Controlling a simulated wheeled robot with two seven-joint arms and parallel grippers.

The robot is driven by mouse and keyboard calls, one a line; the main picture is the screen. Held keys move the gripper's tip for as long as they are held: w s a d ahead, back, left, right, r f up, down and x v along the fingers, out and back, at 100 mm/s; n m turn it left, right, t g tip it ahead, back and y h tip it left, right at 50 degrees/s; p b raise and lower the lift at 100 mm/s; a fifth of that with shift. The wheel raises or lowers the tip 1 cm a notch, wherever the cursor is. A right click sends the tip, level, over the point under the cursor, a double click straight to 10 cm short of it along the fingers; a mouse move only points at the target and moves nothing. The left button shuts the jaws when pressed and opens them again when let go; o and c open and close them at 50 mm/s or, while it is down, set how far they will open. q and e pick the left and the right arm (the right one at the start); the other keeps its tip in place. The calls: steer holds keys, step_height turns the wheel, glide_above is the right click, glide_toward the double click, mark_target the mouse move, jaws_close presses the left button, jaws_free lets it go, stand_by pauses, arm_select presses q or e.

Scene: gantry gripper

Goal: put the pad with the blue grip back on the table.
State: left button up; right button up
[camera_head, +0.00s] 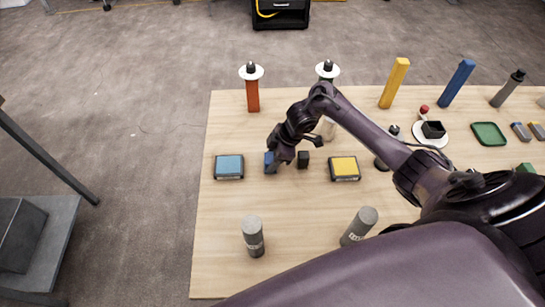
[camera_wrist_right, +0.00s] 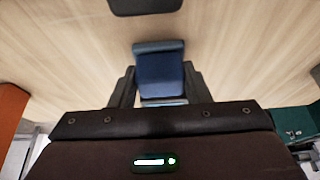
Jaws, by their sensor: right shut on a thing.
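The blue grip (camera_head: 270,162) is at the left part of the table, between the blue-topped block and a small black upright piece. It also shows in the right wrist view (camera_wrist_right: 159,72), between my fingers. My right gripper (camera_head: 273,158) is shut on it, low over the wood. In the right wrist view the gripper (camera_wrist_right: 160,92) has one finger on each side of the blue grip. The pad's underside is hidden, and I cannot tell whether it touches the table (camera_head: 222,230). My left gripper is not in view.
A blue-topped block (camera_head: 229,167) is just left, a black piece (camera_head: 303,160) just right, and a yellow-topped block (camera_head: 344,168) beyond it. Grey cylinders (camera_head: 252,236) stand in front. A red post (camera_head: 252,92) stands behind. The wood in front of the blue grip is clear.

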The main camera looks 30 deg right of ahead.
steer(key=shift+f, duration=0.1)
steer(key=o, duration=1.3)
steer(key=v, duration=1.2)
